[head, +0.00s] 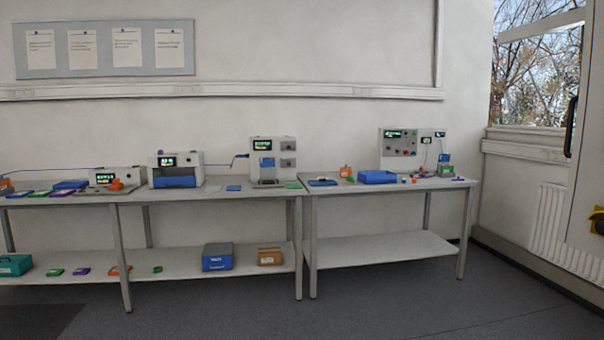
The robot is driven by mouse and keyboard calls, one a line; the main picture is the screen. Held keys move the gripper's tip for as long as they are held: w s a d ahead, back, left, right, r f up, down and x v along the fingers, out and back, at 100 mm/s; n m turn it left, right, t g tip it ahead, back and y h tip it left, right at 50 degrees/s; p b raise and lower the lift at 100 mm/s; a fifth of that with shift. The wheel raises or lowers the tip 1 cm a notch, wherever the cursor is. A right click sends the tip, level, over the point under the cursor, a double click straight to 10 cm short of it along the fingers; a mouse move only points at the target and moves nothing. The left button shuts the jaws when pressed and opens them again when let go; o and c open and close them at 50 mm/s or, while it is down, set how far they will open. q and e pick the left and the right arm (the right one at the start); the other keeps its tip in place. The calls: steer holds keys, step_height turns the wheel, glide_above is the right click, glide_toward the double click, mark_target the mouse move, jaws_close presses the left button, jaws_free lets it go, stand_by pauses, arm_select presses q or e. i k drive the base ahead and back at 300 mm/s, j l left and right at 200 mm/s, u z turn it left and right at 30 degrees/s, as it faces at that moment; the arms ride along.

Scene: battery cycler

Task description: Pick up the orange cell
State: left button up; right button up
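Several small orange things show in the head view, and from this distance I cannot tell which is the orange cell. One orange block (345,172) stands near the left end of the right table. A tiny orange piece (414,180) lies farther right on the same table, beside the blue tray. Another orange thing (116,184) sits at the front of a low white instrument on the left table. One more orange thing (6,183) is at the left picture edge. Neither of my grippers is in view.
Two grey tables (222,193) stand against the wall, with open floor (400,300) in front. White instruments (273,160) with screens and a blue tray (377,177) stand on top. A blue box (217,257) and a brown box (270,256) sit on the lower shelf.

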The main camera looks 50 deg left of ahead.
mark_target(344, 172)
steer(key=u, duration=1.4)
steer(key=z, duration=2.1)
steer(key=i+j+u, duration=0.9)
steer(key=j, duration=0.15)
steer(key=i+j+u, duration=0.3)
steer(key=i+u, duration=0.15)
